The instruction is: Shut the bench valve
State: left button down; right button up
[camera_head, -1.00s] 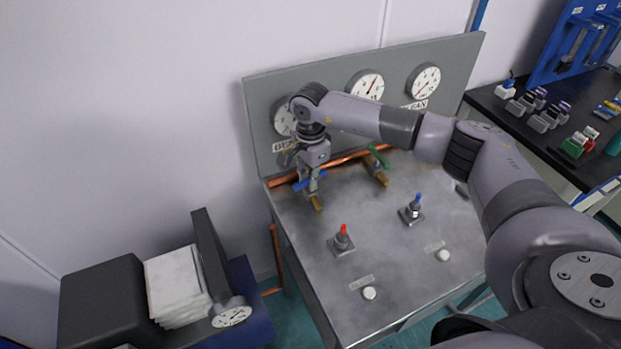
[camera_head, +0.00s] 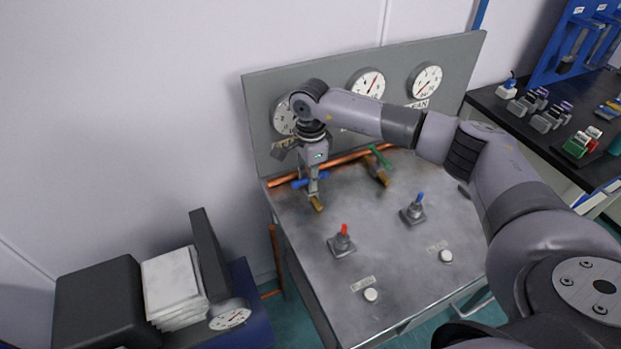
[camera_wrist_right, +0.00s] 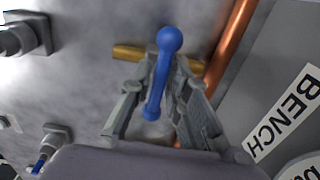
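The bench valve has a blue bar handle (camera_wrist_right: 164,70) with rounded ends and a brass body (camera_wrist_right: 127,52); the handle lies crosswise to the body and roughly along the copper pipe. In the head view the blue handle (camera_head: 298,184) is at the panel's left, below the leftmost gauge. My right gripper (camera_head: 314,192) points down over it. In the right wrist view its fingers (camera_wrist_right: 163,82) stand close on both sides of the handle; whether they press on it cannot be told. My left gripper is not in view.
A second brass valve with a green handle (camera_head: 380,155) stands to the right. Red (camera_head: 344,231) and blue (camera_head: 420,197) levers rise from the steel bench top (camera_head: 375,225). Gauges sit on the grey back panel (camera_head: 325,84). A copper pipe (camera_head: 345,160) runs along its foot.

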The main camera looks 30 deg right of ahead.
jog(key=shift+o, duration=1.2)
notch_tip(320, 180, up, 12)
jog(key=shift+f, duration=0.1)
